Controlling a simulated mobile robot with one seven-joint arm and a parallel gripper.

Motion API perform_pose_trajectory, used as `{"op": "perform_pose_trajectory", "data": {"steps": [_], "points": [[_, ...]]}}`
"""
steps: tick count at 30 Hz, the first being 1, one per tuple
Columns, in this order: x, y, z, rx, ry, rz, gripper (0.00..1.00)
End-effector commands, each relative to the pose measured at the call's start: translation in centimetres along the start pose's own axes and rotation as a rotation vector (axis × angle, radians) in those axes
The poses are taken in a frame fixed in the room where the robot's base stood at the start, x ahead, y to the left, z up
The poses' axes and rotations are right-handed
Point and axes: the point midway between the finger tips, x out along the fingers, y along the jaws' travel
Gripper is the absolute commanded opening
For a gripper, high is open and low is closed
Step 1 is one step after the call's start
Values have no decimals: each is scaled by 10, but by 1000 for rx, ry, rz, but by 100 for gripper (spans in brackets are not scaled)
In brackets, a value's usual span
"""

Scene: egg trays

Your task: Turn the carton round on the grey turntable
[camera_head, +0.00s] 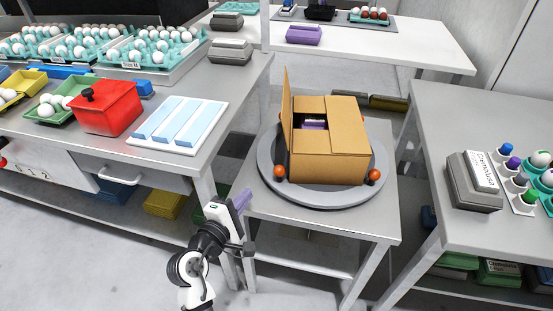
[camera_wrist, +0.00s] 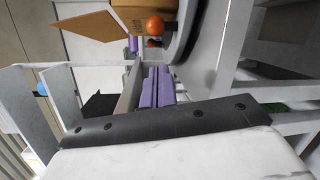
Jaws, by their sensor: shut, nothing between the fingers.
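The brown cardboard carton (camera_head: 335,165) stands on the round grey turntable (camera_head: 315,195), on a small grey table. One carton flap stands upright on its left side, and something purple and white shows inside. Two orange knobs (camera_head: 279,171) (camera_head: 374,176) sit at the turntable's front rim, left and right. My gripper (camera_head: 243,199) is in front of and left of the turntable, apart from it. Its purple fingers are shut and empty. In the wrist view, the fingers (camera_wrist: 156,87) point towards the carton (camera_wrist: 130,18) and an orange knob (camera_wrist: 155,25).
A long table on the left holds egg trays, a red box (camera_head: 108,108) and a white and blue panel (camera_head: 178,124). The right table holds a grey carton (camera_head: 473,185) and several coloured pegs. The small table's front left corner (camera_head: 235,225) is close to my gripper.

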Motion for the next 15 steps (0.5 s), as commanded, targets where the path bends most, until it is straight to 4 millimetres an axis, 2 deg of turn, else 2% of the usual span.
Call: {"op": "perform_pose_trajectory", "data": {"steps": [4, 7, 15], "points": [[2, -6, 6, -25, -26, -20, 0], [11, -6, 7, -30, -31, -20, 0], [59, -5, 9, -28, -32, -19, 0]]}}
